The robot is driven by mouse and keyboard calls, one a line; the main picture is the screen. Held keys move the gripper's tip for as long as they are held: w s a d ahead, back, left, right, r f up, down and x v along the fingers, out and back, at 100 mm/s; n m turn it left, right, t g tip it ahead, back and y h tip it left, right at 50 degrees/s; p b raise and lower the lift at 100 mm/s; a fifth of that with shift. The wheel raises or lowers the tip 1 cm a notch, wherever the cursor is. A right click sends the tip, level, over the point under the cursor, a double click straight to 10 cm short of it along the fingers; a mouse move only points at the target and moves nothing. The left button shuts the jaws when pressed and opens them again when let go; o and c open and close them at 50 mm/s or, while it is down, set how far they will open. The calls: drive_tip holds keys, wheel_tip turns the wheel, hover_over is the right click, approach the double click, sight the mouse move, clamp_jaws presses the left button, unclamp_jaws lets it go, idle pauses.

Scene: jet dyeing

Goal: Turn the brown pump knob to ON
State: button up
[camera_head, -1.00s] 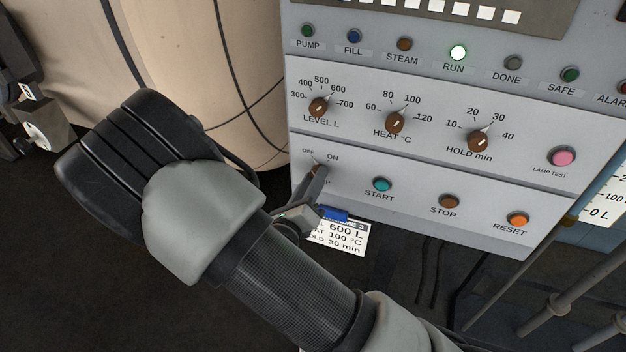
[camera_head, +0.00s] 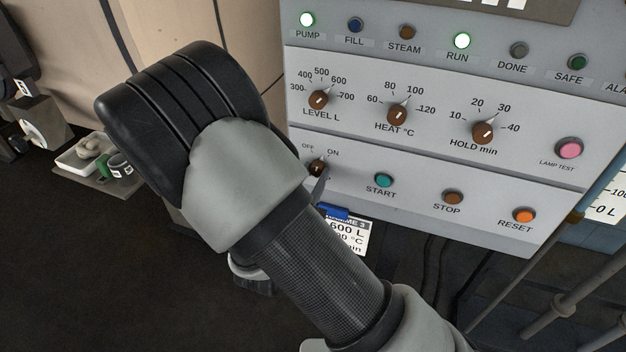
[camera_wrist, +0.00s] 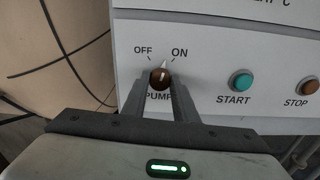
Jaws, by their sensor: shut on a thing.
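The brown pump knob (camera_head: 317,168) is at the lower left of the grey control panel, under the OFF and ON marks. It also shows in the wrist view (camera_wrist: 160,78), where its white pointer leans a little right of straight up, toward the ON side. My gripper (camera_wrist: 162,88) has one finger on each side of the knob and is shut on it. In the head view my forearm hides most of the gripper.
START (camera_head: 384,181), STOP (camera_head: 453,198) and RESET (camera_head: 524,215) buttons lie to the right of the knob. Level, heat and hold knobs are in the row above. A white card (camera_head: 350,236) with a blue clip hangs below the panel. The RUN lamp (camera_head: 462,41) is lit.

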drive_tip(key=shift+m+b, duration=1.15)
drive_tip(key=shift+m, duration=0.65)
drive_tip(key=o, duration=1.1)
drive_tip(key=shift+c, duration=0.2)
drive_tip(key=shift+s, duration=0.1)
drive_tip(key=p+v, duration=0.1)
drive_tip(key=v, duration=1.6)
drive_tip(key=shift+s, duration=0.15)
